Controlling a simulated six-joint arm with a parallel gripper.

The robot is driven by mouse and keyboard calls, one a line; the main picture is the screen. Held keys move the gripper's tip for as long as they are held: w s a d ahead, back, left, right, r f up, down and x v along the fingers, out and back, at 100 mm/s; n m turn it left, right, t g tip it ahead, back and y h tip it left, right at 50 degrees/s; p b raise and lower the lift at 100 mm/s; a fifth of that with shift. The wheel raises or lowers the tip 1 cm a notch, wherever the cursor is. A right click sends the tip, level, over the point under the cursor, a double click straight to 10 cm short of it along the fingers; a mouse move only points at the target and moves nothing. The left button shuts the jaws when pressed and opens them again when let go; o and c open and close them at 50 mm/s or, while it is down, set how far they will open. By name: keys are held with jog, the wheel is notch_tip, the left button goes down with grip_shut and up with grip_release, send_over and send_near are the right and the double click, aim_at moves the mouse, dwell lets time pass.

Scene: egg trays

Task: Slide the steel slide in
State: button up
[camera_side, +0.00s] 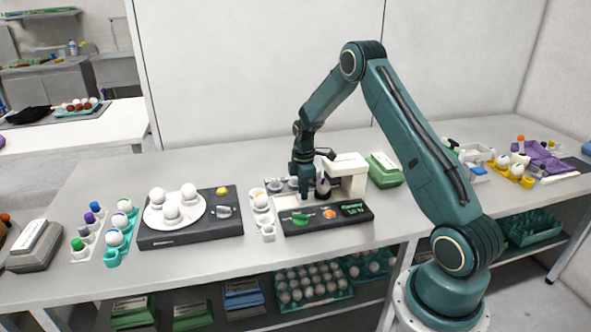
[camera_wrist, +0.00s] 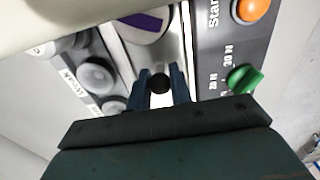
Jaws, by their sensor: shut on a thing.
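My gripper (camera_side: 302,188) reaches down at the left side of the tester, beside its white arch (camera_side: 346,165). In the wrist view my gripper (camera_wrist: 161,86) has its two dark fingers on either side of a small round black knob (camera_wrist: 160,83), shut on it. A pale metal part, which looks like the steel slide (camera_wrist: 160,60), runs from the knob towards a white-rimmed purple disc (camera_wrist: 149,21). How far the slide sits in the tester is hard to tell. In the side view my gripper hides the knob.
The tester's dark panel (camera_side: 325,222) carries a green knob (camera_side: 300,218), an orange button (camera_side: 329,213) and a display. Left of it stand a white egg holder (camera_side: 268,232) and a dark unit (camera_side: 190,234) with a white plate of eggs. A green box (camera_side: 385,170) stands to the right.

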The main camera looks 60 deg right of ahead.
jog(key=shift+s+d+r, duration=0.1)
jog(key=shift+s+d, duration=0.9)
jog(key=shift+d, duration=0.05)
jog(key=o, duration=0.8)
jog(key=shift+a, duration=0.1)
jog(key=shift+r, duration=0.1)
jog(key=shift+r, duration=2.85)
jog(key=shift+r, duration=0.1)
notch_tip(320, 180, up, 8)
send_over(311, 198)
